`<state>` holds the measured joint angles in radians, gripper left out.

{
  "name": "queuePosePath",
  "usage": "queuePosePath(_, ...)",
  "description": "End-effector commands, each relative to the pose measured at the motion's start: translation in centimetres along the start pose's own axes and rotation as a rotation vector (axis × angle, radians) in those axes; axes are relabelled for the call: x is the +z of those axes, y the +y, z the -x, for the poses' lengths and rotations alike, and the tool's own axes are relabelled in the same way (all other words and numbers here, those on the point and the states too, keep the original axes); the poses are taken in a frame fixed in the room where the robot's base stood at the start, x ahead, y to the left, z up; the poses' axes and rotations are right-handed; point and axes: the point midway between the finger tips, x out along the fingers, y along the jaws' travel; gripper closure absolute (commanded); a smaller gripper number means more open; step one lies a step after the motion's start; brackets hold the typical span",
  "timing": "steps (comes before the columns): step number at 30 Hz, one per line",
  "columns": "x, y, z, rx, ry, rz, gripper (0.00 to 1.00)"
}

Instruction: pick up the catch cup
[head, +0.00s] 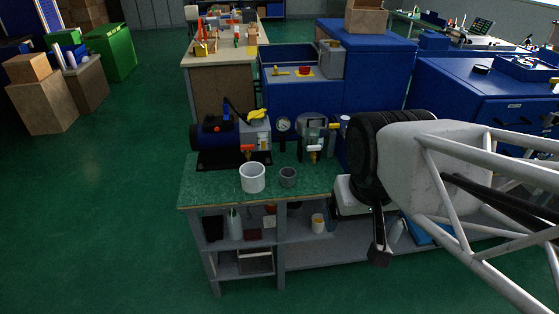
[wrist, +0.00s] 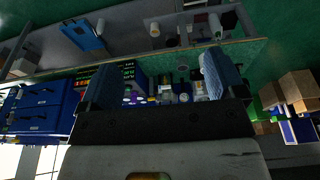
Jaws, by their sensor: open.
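I cannot tell which is the catch cup. My gripper (head: 379,256) hangs to the right of both cups, apart from them, in front of the bench. In the wrist view, its two blue-grey fingers (wrist: 160,80) stand wide apart with nothing gripped between them. The cups are too small and dark to make out surely in the wrist view.
A blue motor pump (head: 222,138) with a yellow part on top stands behind the white cup. A gauge (head: 284,125) and grey apparatus (head: 315,132) stand behind the grey cup. Shelves below hold bottles and a small white tub (head: 318,223). The bench's front-left corner is clear.

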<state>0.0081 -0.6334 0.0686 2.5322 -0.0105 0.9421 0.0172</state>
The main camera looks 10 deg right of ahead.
Motion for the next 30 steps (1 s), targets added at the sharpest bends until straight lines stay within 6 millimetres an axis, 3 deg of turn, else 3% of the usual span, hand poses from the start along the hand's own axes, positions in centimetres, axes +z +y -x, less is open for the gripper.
queuePosePath(8,-0.5,-0.1,-0.2,-0.004,0.006,0.001,0.11)
queuePosePath(14,-3.0,-0.9,-1.4,-0.03,0.045,0.001,0.11)
queuePosePath(30,-16.6,-4.7,-8.9,-0.126,0.292,-0.042,0.11)
